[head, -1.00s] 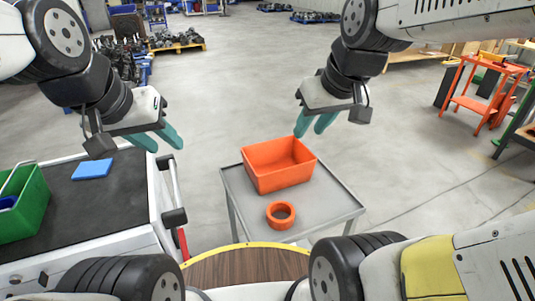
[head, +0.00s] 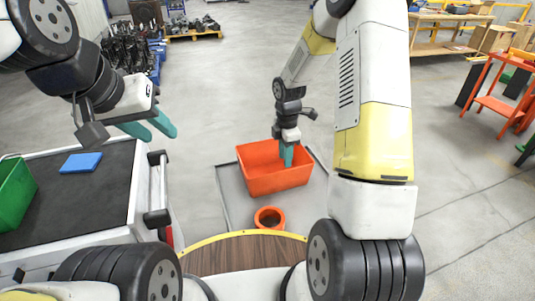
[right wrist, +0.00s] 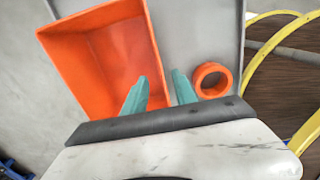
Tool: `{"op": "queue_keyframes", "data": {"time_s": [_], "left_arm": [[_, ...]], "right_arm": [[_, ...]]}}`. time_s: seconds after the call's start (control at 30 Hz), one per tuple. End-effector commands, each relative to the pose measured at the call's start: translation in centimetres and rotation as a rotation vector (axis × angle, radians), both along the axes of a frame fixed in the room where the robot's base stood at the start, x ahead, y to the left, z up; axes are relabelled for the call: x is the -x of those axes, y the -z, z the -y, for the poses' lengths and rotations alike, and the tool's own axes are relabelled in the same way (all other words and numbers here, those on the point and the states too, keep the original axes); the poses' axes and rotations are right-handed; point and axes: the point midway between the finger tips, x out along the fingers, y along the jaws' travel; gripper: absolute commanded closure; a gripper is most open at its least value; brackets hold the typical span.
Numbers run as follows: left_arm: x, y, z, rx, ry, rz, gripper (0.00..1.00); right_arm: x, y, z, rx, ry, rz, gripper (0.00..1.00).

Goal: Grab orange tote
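The orange tote (head: 265,184) is an open-topped bin standing on a small grey table; it also shows in the right wrist view (right wrist: 85,55). My right gripper (head: 287,158) points down at the tote's right part in the head view. In the right wrist view its teal fingers (right wrist: 160,76) are apart, one over the tote's inside and one beyond the wall's rim, with the rim between them. I cannot tell whether they touch the wall. My left gripper (head: 154,126) is open and empty, in the air left of the tote.
A cart (head: 100,207) at left carries a blue block (head: 81,163) and a green bin (head: 14,196). An orange shelf cart (head: 495,106) stands at right. Open floor lies behind the table.

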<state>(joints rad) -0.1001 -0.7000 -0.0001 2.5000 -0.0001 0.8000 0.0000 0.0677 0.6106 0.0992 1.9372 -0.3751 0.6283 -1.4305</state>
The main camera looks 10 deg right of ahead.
Motion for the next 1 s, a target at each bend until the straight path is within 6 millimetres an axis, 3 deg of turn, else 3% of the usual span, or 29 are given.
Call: {"op": "queue_keyframes", "data": {"time_s": [0.6,0.9,1.0], "left_arm": [[0.0,0.0,0.0,0.0,0.0,0.0,0.64],[0.0,0.0,0.0,0.0,0.0,0.0,0.64],[0.0,0.0,0.0,0.0,0.0,0.0,0.64]], "right_arm": [[0.0,7.6,-0.7,0.0,-0.013,-0.006,0.67],[0.0,8.1,-0.7,0.0,-0.012,-0.003,0.67],[0.0,8.1,-0.7,0.0,-0.012,-0.003,0.86]]}}
